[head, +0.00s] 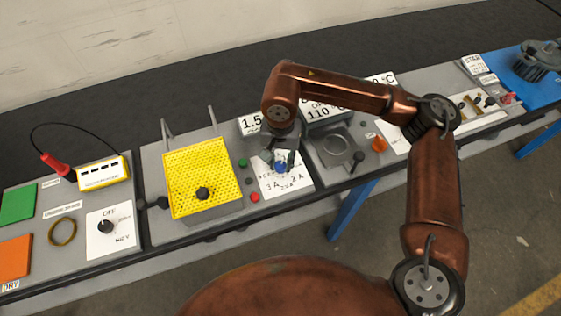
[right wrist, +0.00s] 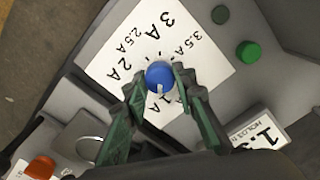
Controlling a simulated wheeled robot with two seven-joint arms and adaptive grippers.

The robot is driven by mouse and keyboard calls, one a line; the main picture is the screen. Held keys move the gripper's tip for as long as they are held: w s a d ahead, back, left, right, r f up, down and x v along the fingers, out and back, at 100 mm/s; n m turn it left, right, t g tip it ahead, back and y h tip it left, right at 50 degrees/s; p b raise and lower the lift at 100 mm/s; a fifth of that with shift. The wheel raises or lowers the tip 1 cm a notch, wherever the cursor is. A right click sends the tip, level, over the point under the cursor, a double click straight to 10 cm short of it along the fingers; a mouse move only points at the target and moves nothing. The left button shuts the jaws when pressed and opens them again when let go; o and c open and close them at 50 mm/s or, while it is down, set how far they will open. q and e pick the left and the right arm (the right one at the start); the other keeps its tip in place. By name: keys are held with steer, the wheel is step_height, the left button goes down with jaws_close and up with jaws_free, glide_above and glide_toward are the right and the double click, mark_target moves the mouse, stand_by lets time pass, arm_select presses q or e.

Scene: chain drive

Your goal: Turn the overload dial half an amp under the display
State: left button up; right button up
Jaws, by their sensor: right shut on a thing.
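The blue overload dial (right wrist: 160,74) sits on a white scale card (right wrist: 195,45) printed with amp values; 1 A, 2 A, 2.5 A, 3 A and 3.5 A are readable. A light mark on the dial's edge faces the 1 A side. My right gripper (right wrist: 158,84) is shut on the dial, a green finger on each side; the dial also shows under the gripper in the head view (head: 280,167). The display sign (head: 250,122) reads 1.5, its right end hidden by my arm; it is cut off in the right wrist view (right wrist: 262,130). My left gripper is not in view.
A yellow perforated guard (head: 195,160) stands to the left. An orange knob (head: 379,144) and a grey plate station (head: 335,148) lie to the right.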

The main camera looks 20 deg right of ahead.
mark_target(281, 164)
steer(key=o, duration=1.2)
steer(key=shift+c, duration=0.2)
step_height(281, 164, up, 12)
